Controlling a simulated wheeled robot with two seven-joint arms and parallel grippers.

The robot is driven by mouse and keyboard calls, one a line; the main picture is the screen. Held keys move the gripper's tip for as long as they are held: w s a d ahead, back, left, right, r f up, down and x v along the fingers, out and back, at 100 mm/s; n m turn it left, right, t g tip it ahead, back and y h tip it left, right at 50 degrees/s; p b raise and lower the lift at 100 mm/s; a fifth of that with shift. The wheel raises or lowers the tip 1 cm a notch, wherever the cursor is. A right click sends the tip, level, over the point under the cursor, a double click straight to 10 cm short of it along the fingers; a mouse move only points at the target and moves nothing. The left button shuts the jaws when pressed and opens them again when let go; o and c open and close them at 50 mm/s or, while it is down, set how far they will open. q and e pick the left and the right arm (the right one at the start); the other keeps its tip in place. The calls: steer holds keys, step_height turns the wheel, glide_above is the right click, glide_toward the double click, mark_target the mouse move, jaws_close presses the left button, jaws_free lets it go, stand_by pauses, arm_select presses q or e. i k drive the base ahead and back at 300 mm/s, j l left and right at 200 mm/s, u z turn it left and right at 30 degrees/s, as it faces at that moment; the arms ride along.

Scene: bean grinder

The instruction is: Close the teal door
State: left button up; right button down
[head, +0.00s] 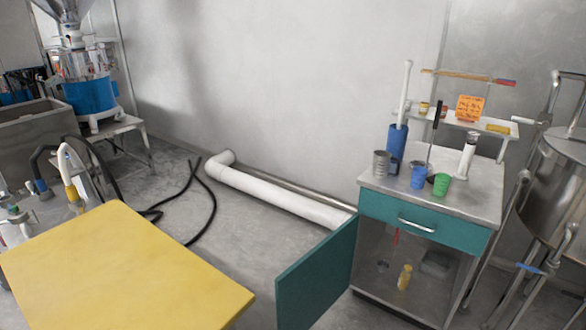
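The teal door (318,278) belongs to the metal cabinet (490,205) on the right in the head view. It stands open, swung out from the cabinet's left side toward the viewer. The cabinet's inside shows, with a small yellow bottle (404,277), a red-handled item and a grey box in it. Above the opening is a shut teal drawer (440,234) with a metal handle (416,225). The lower part of the door is cut off by the picture's bottom edge. Neither of my grippers is in view.
A yellow tabletop (120,272) fills the lower left, close to the door's left edge. Cups, a tin and tools stand on the cabinet top. A steel tank (560,185) is close on the right. A white pipe (275,195) and black hose (212,210) lie on the floor behind.

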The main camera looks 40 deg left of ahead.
mark_target(309, 287)
steer(key=i+j+u, duration=0.15)
steer(key=i+u, duration=0.15)
steer(key=u, duration=0.2)
steer(key=i+u, duration=0.45)
steer(key=i+l+u, duration=0.1)
steer(key=i+u, duration=0.15)
steer(key=u, duration=0.25)
steer(key=i+l+u, duration=0.2)
steer(key=u, duration=0.3)
steer(key=i, duration=0.1)
